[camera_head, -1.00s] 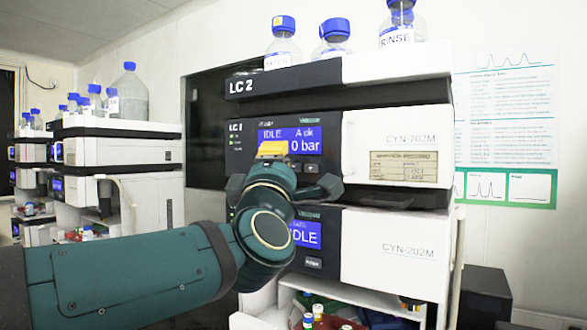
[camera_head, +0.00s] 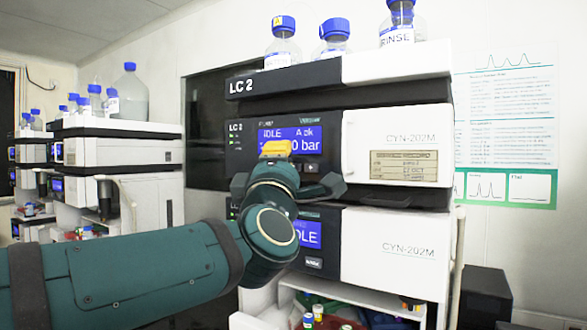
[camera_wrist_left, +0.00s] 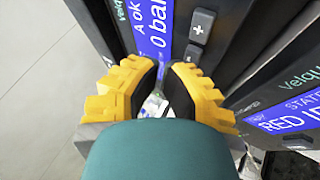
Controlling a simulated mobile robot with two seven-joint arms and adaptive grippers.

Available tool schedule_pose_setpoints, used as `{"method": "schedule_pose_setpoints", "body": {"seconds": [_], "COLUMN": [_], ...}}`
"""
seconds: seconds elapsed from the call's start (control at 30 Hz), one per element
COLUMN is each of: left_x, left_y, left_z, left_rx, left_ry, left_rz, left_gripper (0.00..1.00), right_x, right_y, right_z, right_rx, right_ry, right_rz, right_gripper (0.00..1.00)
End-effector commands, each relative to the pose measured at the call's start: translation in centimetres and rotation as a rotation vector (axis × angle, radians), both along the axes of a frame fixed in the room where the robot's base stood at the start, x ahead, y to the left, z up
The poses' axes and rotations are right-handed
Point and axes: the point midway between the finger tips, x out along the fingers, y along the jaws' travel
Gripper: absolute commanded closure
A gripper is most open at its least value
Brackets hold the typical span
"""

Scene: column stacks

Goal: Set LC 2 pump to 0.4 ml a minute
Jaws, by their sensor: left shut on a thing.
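The LC 2 stack has its name on the dark top band (camera_head: 241,85). Its upper module, the pump (camera_head: 330,130), has a blue display (camera_head: 306,138) reading IDLE, A ok and 0 bar. In the left wrist view the display (camera_wrist_left: 152,35) stands beside a plus key (camera_wrist_left: 201,27) and another key (camera_wrist_left: 192,52) partly behind a finger. My left gripper (camera_head: 275,148) is in front of the pump's panel, covering part of the display and keys. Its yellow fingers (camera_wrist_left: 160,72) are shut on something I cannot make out. My right gripper is not in view.
A lower module (camera_head: 390,248) with its own blue display sits below the pump. Capped bottles (camera_head: 335,38) stand on top of the stack. A shelf below holds small coloured vials (camera_head: 318,312). Another stack (camera_head: 115,150) stands to the left, and a poster (camera_head: 505,130) hangs at the right.

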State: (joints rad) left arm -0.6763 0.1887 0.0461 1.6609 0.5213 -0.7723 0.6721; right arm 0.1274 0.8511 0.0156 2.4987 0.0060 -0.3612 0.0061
Motion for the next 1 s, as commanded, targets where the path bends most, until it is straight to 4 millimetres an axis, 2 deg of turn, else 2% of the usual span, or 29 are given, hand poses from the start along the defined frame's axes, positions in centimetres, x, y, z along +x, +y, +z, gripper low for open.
{"method": "schedule_pose_setpoints", "body": {"seconds": [1.0], "left_x": [0.68], "left_y": [-0.51], "left_z": [0.02], "left_rx": [0.0], "left_ry": [0.0], "left_rz": [0.0], "left_gripper": [1.0], "right_x": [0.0], "right_y": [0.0], "right_z": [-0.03], "right_rx": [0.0], "right_ry": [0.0], "right_rz": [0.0], "right_gripper": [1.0]}}
